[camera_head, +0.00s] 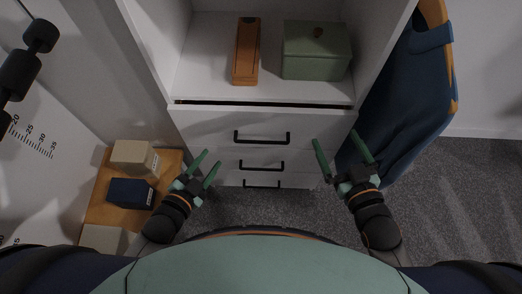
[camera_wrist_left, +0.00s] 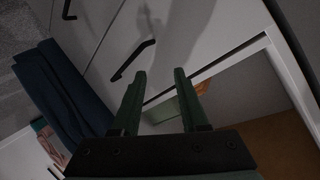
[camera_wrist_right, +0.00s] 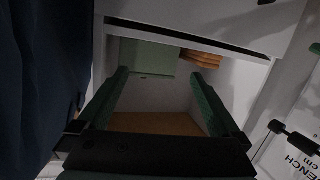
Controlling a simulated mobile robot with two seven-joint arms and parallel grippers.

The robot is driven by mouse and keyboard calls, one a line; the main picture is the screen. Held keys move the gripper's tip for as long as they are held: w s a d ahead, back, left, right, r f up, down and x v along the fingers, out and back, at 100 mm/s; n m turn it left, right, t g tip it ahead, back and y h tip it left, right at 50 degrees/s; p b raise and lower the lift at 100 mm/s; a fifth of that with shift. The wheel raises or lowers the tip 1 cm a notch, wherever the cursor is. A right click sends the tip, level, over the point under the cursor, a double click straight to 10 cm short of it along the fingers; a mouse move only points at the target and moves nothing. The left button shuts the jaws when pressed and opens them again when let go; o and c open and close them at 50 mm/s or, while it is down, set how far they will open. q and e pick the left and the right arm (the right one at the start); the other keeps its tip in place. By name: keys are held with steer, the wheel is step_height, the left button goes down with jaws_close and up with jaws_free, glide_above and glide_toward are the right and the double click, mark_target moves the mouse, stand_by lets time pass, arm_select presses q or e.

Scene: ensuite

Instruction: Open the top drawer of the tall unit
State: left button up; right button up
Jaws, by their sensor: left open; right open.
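The tall white unit (camera_head: 158,60) stands ahead, with an open shelf above several drawers. Its top drawer (camera_head: 205,125) has a black bar handle (camera_head: 262,137), and a dark gap runs along the drawer's upper edge. In the left wrist view the handle (camera_wrist_left: 132,60) lies just left of the fingertips. My left gripper (camera_head: 212,158) is open and empty, left of the handle and apart from it. My right gripper (camera_head: 335,137) is open and empty, right of the handle near the drawer's right side. The right wrist view shows no handle between its fingers (camera_wrist_right: 160,73).
A green box (camera_head: 315,55) and an orange-brown case (camera_head: 246,50) sit on the shelf. Lower drawers (camera_head: 262,164) lie beneath. A blue fabric item (camera_head: 405,90) hangs close on the right. Boxes (camera_head: 132,192) on a wooden surface (camera_head: 98,205) stand at left.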

arm_select(q)
step_height(320, 180, down, 6)
steer(key=w+d+r+m+t+h+b, duration=0.1)
steer(key=w+d+m+t+h+b, duration=0.15)
steer(key=m+b, duration=0.55)
steer(key=m+g+h+b, duration=0.2)
steer(key=m+h+b, duration=0.55)
steer(key=m, duration=0.25)
glide_toward(260, 141)
steer(key=x, duration=0.2)
steer(key=shift+y, duration=0.5)
steer(key=b+x, duration=0.2)
steer(key=x, duration=0.6)
steer(key=shift+d, duration=0.15)
steer(key=shift+s, duration=0.1)
arm_select(e)
steer(key=s+a+r+n+t+y, duration=0.3)
steer(key=s+r+n+t+y, duration=0.3)
steer(key=r+n+y, duration=0.3)
step_height(260, 141, up, 2)
steer(key=y, duration=0.2)
steer(key=shift+s+a+t+y, duration=0.15)
steer(key=shift+t+y, duration=0.15)
steer(key=shift+t, duration=0.1)
arm_select(q)
jaws_close()
